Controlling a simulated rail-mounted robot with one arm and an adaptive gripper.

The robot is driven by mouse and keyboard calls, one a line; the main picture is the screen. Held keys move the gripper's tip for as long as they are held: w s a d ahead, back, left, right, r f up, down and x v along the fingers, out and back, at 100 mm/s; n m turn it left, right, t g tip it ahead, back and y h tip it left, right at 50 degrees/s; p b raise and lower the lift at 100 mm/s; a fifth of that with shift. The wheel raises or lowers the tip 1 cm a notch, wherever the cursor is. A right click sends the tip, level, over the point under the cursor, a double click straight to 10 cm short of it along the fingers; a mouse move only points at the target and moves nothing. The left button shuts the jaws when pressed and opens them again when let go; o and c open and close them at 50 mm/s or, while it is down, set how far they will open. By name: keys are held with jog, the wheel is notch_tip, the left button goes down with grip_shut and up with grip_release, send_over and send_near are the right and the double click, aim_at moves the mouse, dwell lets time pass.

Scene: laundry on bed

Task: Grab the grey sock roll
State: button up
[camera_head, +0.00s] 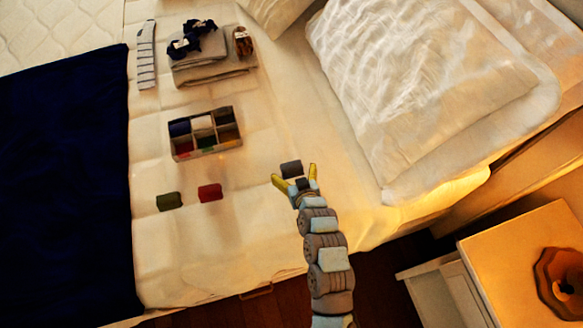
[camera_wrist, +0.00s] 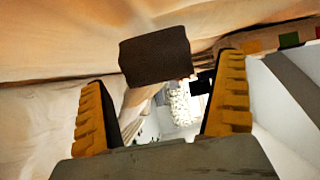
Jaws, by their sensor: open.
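The grey sock roll (camera_head: 291,169) lies on the bed sheet, apart from the other rolls. It looks dark grey-brown in the wrist view (camera_wrist: 155,56). My gripper (camera_head: 296,176) is open, with its yellow fingers pointing at the roll. In the wrist view my gripper (camera_wrist: 165,95) has nothing between its fingers. The roll shows just beyond the fingertips, nearer the left finger. I cannot tell whether a finger touches it.
A red roll (camera_head: 210,192) and a green roll (camera_head: 169,202) lie to the left. A divided box (camera_head: 178,155) holding rolls stands behind them. Folded clothes (camera_head: 215,72) and a striped sock (camera_head: 146,55) lie farther back. A pillow (camera_head: 415,85) is at the right.

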aim_at(294, 172)
jog(key=shift+x, duration=1.65)
jog(key=shift+d, duration=0.1)
jog(key=c, duration=1)
jog(key=shift+r, duration=0.1)
